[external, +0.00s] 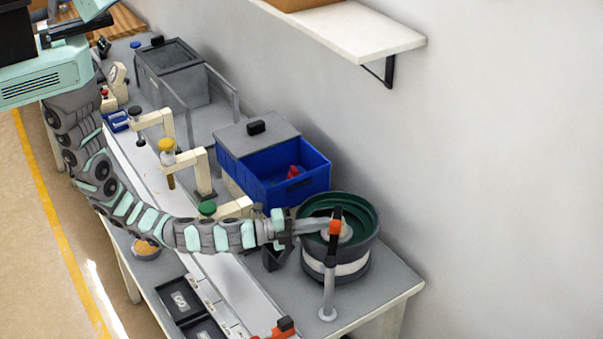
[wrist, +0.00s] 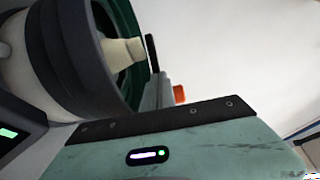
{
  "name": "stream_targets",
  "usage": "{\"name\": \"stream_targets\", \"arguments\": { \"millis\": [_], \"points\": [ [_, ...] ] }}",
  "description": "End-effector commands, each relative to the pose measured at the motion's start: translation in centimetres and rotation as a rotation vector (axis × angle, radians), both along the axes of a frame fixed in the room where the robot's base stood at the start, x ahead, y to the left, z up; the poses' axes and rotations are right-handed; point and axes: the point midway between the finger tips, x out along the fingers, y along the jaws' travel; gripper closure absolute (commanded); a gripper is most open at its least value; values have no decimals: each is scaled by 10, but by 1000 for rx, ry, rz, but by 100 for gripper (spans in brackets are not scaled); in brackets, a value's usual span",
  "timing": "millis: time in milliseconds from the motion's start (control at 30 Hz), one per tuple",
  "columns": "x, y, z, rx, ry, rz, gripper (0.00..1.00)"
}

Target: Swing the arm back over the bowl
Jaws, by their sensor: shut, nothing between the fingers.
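The bowl feeder, a drum with a dark green bowl (external: 367,219) and a pale band, stands at the near right of the bench. It also fills the upper left of the wrist view (wrist: 75,60). A swing arm with an orange joint (external: 335,227) and a black end stands on a grey post in front of the bowl. In the external view its black end overlaps the bowl; its exact height over it is unclear. The orange joint (wrist: 179,93) also shows in the wrist view. My gripper (external: 322,226) reaches in from the left at rim height, shut and empty, close to the swing arm.
A blue bin (external: 300,187) with red parts stands behind the bowl. Clamp-like stations with a green knob (external: 207,208) and a yellow knob (external: 166,145) line the track at left. A wall shelf (external: 350,32) hangs above. The bench's right corner (external: 395,285) is clear.

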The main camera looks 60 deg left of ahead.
Motion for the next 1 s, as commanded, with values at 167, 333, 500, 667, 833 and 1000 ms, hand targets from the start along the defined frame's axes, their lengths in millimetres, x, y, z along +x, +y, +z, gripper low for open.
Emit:
{"name": "stream_targets", "arguments": {
  "millis": [167, 333, 500, 667, 833, 1000],
  "points": [
    [1, 2, -4, 2, 8, 4, 100],
    [-6, 4, -6, 4, 8, 4, 100],
    [-30, 9, -4, 3, 5, -1, 100],
    [-61, 18, -5, 3, 6, -1, 100],
    [-89, 26, -6, 5, 7, -3, 100],
    [-105, 30, -3, 1, 4, -3, 100]
  ]
}}
